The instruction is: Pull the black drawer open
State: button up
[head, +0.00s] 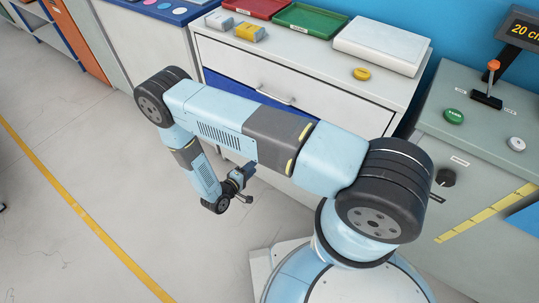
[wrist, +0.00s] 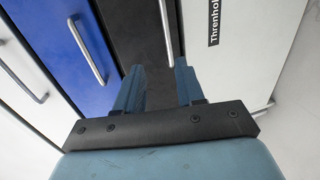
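In the head view my gripper (head: 240,183) is low in front of the cabinet. My arm hides the black drawer there.
The cabinet top (head: 300,48) carries red and green trays, a white box and a yellow disc. A grey control console (head: 475,140) stands right. Open floor (head: 90,130) lies left.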

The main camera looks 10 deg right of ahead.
jog(key=f+x, duration=0.1)
jog(key=x, duration=1.2)
jog(key=shift+d+f, duration=0.25)
jog(key=shift+f, duration=0.05)
jog(key=shift+c, duration=0.5)
grip_shut()
